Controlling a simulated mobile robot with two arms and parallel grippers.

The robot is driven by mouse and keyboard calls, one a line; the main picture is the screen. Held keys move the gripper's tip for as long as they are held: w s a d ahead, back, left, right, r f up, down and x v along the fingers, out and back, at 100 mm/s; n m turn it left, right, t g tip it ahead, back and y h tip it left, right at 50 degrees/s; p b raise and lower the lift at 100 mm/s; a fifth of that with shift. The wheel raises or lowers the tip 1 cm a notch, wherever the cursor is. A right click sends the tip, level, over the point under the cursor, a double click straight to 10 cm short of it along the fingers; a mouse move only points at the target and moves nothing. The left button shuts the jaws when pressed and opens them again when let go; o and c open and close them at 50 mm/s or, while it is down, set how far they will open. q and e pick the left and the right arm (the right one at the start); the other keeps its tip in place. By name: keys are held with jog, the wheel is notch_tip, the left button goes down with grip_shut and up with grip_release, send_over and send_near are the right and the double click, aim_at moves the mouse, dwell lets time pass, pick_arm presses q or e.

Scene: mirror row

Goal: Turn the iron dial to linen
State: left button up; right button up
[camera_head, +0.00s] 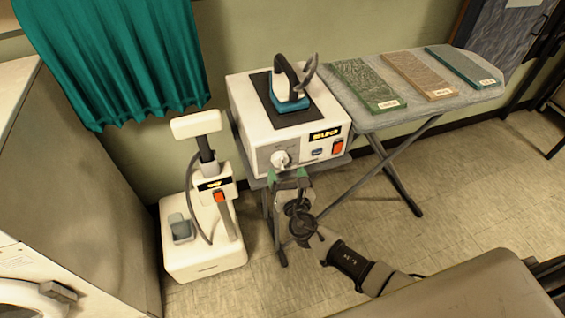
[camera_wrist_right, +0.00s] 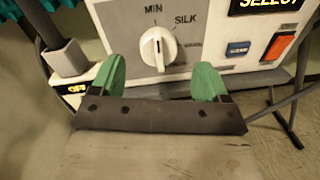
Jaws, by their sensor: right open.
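The white iron dial (camera_head: 280,159) is on the front panel of the iron station (camera_head: 250,110). In the right wrist view the dial (camera_wrist_right: 158,47) has a dark mark near its top, pointing roughly up, between the MIN label and the SILK label. A third label to its right is too small to read, and I cannot make out a linen label. My right gripper (camera_head: 289,178) is open in front of the panel. My left gripper is not in view.
A blue button (camera_wrist_right: 238,49) and an orange-red switch (camera_wrist_right: 278,46) sit right of the dial. The iron (camera_head: 290,88) rests on top of the station. An ironing board (camera_head: 440,100) with cloth samples stands right, a white steamer unit (camera_head: 207,262) left.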

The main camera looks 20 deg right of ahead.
aim_at(282, 164)
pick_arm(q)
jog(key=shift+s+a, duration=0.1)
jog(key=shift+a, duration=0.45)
pick_arm(e)
jog(key=shift+w, duration=2.3)
jog(key=c, duration=0.9)
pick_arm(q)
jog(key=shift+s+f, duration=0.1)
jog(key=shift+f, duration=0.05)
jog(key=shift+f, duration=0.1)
